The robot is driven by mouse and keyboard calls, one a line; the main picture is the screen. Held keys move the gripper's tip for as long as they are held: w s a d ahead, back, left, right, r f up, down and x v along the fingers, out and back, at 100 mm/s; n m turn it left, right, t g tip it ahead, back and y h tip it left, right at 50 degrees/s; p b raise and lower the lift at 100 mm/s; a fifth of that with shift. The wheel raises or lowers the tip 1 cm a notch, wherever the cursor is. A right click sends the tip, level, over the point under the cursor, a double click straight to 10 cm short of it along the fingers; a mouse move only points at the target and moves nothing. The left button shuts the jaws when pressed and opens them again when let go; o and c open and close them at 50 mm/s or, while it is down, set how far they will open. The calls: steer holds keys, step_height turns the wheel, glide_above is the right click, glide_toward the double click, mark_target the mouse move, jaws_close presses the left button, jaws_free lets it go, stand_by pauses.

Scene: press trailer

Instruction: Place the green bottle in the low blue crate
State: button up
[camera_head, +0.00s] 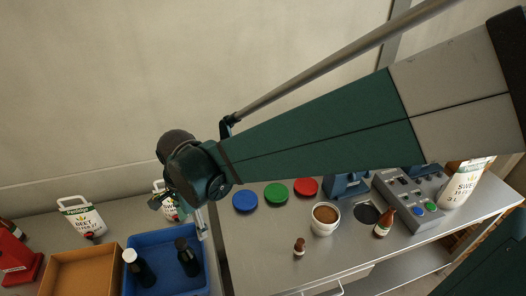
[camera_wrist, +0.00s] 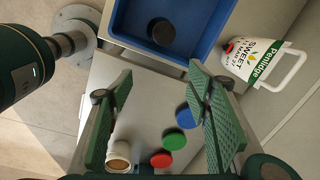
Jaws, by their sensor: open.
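The blue crate (camera_head: 208,285) stands at the lower left in the head view, and part of it shows at the top of the wrist view (camera_wrist: 118,22). A very dark bottle (camera_head: 188,258) stands in it; its colour looks nearly black, so I cannot tell if it is green. A second dark bottle (camera_head: 143,271) with a pale cap is at the crate's left side. The wrist view shows one dark round shape (camera_wrist: 161,32) inside the crate. My gripper (camera_wrist: 160,72) is open, with nothing between its green fingers, near the crate's edge. The arm partly hides it in the head view.
An orange-brown crate (camera_head: 82,257) adjoins on the left. A white jug (camera_head: 82,218) stands behind it.

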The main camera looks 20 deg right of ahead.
steer(key=s+d+r+n+t, duration=0.2)
steer(key=d+r+n, duration=0.1)
steer(key=d, duration=0.6)
steer(key=s+d+r+n+t, duration=0.2)
steer(key=d+n, duration=0.4)
steer(key=d, duration=0.3)
steer(key=s+d+r+n+t, duration=0.2)
steer(key=s+d+r+n, duration=0.2)
steer(key=d, duration=0.5)
step_height(320, 180, up, 2)
steer(key=shift+r+n+h, duration=0.1)
steer(key=shift+n+h, duration=0.2)
